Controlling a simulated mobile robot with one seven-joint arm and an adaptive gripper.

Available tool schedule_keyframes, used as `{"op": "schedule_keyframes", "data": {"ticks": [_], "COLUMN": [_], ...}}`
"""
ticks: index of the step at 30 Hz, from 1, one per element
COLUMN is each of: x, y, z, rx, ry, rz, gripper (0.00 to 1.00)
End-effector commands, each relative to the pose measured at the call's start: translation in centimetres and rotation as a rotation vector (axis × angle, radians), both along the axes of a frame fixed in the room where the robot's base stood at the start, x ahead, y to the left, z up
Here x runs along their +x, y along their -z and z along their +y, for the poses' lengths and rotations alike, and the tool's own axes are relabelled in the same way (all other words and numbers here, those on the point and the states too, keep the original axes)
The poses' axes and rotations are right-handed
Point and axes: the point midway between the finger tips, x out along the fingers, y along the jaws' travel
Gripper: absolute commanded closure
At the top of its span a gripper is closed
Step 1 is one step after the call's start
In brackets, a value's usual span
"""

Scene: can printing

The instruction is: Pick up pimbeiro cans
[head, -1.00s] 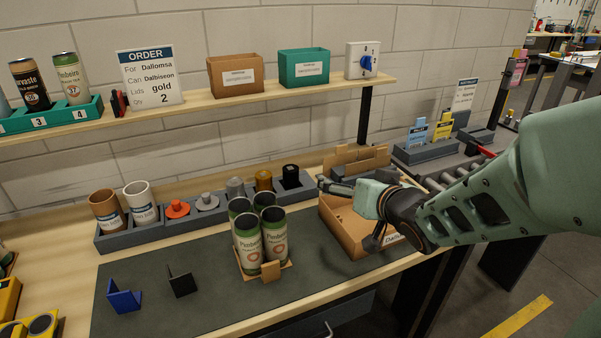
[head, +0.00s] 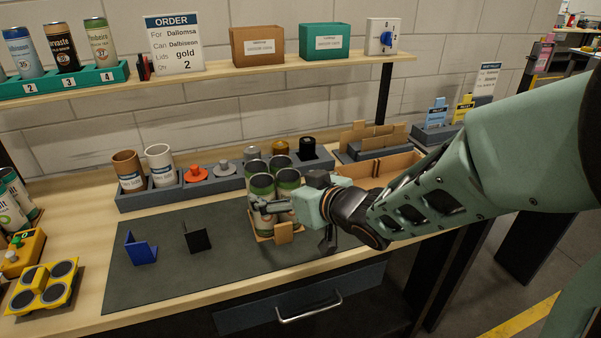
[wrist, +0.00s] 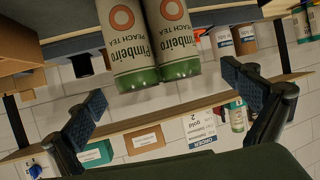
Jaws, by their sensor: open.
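Several Pimbeiro cans, cream with green ends (head: 262,184), stand upright and grouped in a small cardboard carrier (head: 284,233) on the dark mat. My gripper (head: 294,224) is at their front right side and partly hides them. In the wrist view, whose picture is upside down, two Pimbeiro peach tea cans (wrist: 125,42) (wrist: 178,42) show just beyond my open fingers (wrist: 163,92), roughly in line with the gap between them. Nothing is held. I cannot tell whether a finger touches a can. Another Pimbeiro can (head: 99,39) stands in the green shelf rack.
A cardboard box (head: 405,162) lies behind my arm. A grey rack (head: 135,201) with cups and lids runs behind the mat. Blue (head: 140,248) and black (head: 196,237) holders stand left on the mat (head: 185,285). The order sign (head: 174,45) reads Dalbiseon cans, gold lids, 2.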

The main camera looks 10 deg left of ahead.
Motion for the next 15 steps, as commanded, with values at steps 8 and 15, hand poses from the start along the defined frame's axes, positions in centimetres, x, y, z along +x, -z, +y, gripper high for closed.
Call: {"op": "schedule_keyframes", "data": {"ticks": [8,15], "x": [2.4,3.6], "y": [1.2,1.6], "z": [2.3,3.4], "rx": [0.001,0.001], "ry": [-0.002,0.001], "rz": [0.0,0.001], "gripper": [0.0,0.0]}}
